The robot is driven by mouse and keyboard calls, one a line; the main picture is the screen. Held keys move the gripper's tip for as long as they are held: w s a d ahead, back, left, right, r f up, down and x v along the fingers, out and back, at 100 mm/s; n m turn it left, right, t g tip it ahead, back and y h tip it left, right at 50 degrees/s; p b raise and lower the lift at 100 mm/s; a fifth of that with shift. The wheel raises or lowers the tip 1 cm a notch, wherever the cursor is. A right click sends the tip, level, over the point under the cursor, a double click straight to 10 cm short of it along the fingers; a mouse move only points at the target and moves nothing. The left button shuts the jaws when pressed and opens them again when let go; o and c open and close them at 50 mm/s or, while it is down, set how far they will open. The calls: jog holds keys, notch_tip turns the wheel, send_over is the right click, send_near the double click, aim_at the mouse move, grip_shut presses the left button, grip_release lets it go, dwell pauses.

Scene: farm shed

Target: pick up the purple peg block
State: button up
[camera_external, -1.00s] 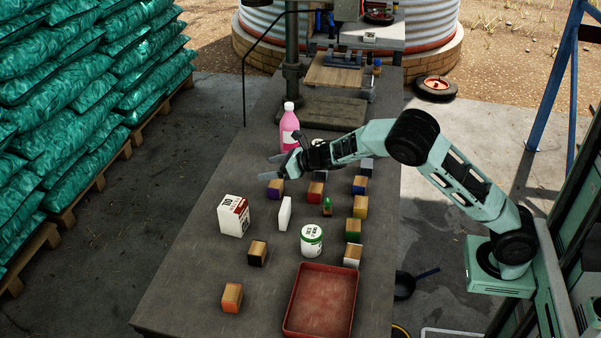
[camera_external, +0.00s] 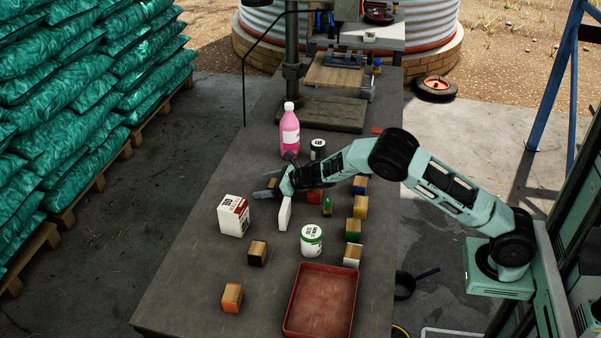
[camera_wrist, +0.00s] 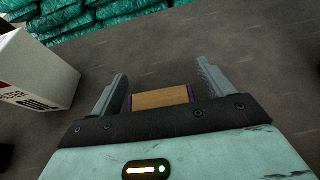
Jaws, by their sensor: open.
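The purple peg block (camera_wrist: 160,98) has a wood-coloured top and purple edges. In the wrist view it lies between my gripper's (camera_wrist: 162,76) two fingers, close to the palm, with a visible gap on each side. In the external view my gripper (camera_external: 264,184) is low over the table, its fingers pointing left. The block (camera_external: 271,184) shows only partly there, between the fingers. My gripper is open and holds nothing.
A white-and-red carton (camera_external: 232,217) stands at the left, also in the wrist view (camera_wrist: 38,70). A red tray (camera_external: 320,303) lies nearer.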

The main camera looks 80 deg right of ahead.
jog(key=c, duration=1.1)
